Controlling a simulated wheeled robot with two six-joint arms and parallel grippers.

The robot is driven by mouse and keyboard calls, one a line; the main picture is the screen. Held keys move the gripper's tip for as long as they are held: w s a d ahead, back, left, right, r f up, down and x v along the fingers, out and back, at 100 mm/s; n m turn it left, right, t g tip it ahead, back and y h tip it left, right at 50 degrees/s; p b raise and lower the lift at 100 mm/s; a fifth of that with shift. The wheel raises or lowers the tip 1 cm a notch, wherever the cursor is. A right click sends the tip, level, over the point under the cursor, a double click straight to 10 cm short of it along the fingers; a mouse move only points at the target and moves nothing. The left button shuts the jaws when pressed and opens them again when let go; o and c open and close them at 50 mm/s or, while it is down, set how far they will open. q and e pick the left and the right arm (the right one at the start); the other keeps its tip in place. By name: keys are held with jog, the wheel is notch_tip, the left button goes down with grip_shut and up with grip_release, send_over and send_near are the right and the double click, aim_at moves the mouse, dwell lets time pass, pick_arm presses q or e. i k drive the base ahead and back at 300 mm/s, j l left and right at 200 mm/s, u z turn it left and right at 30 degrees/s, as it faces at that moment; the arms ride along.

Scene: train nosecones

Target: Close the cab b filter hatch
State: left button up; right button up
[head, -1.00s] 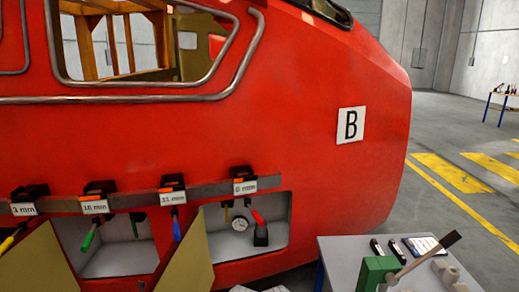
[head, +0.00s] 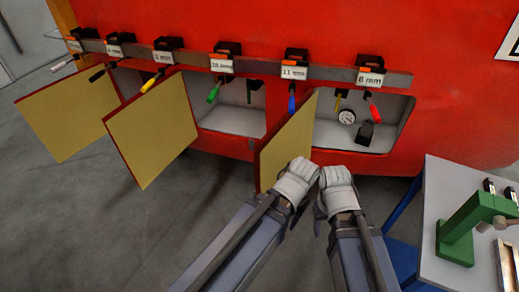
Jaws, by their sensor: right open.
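The red cab (head: 400,35) has several compartments low on its side. Three yellow-faced hatch doors stand open: a left one (head: 62,122), a middle one (head: 150,130) and a right one (head: 286,140). No hatch carries a readable name, so I cannot tell which is the filter hatch. My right gripper (head: 336,176) is open, just right of the right door's lower edge in the picture. My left gripper (head: 297,172) is beside it and overlaps that door's lower corner. I cannot tell whether either touches the door, or whether the left is open.
A rail (head: 265,69) with labelled, coloured-handle tools runs above the compartments. The right compartment (head: 385,105) holds a gauge (head: 347,116) and a red-handled lever. Bare floor lies at lower left.

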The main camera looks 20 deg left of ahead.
aim_at(290, 138)
jog(key=j+u, duration=0.1)
jog(key=u, duration=0.75)
jog(key=i+j+u, duration=0.1)
jog(key=u, duration=0.3)
jog(key=i+u, duration=0.1)
jog(key=u, duration=0.35)
jog(key=i+j+u, duration=0.1)
jog(key=u, duration=0.3)
jog(key=i+u, duration=0.1)
jog(key=u, duration=0.25)
jog(key=i+j+z, duration=0.1)
jog(key=i, duration=0.15)
jog(key=i+j+z, duration=0.15)
jog(key=i, duration=0.15)
jog(key=z, duration=0.45)
jog(key=i+j+z, duration=0.1)
jog(key=z, duration=0.75)
jog(key=i+j+z, duration=0.1)
jog(key=z, duration=0.3)
jog(key=j+z, duration=0.1)
jog(key=z, duration=0.8)
jog(key=j+z, duration=0.15)
jog(key=z, duration=0.25)
